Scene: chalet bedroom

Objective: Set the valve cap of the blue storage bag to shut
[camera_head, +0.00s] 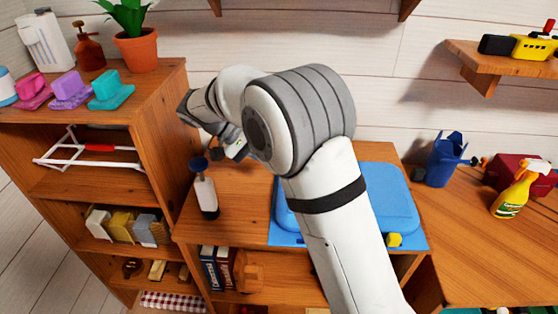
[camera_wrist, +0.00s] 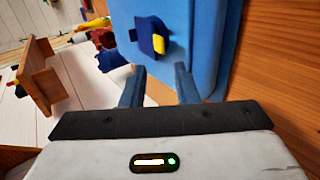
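The blue storage bag (camera_head: 390,195) lies on the wooden cabinet top, largely hidden behind my arm in the head view. In the wrist view the bag (camera_wrist: 208,45) fills the upper middle. On it is a dark blue valve cap (camera_wrist: 148,36) with a yellow tab (camera_wrist: 158,43). Whether the cap is open or shut I cannot tell. My gripper (camera_wrist: 160,82) is open, with two blue-grey fingers apart and nothing between them. The cap appears just beyond the fingertips, and I see no contact. In the head view the cap is not clearly visible.
A white bottle with a dark blue top (camera_head: 205,190) stands left of the bag. A blue container (camera_head: 445,160) and a yellow spray bottle (camera_head: 512,195) stand on the right. A shelf unit (camera_head: 150,120) rises on the left, and a wall shelf (camera_head: 495,62) hangs at upper right.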

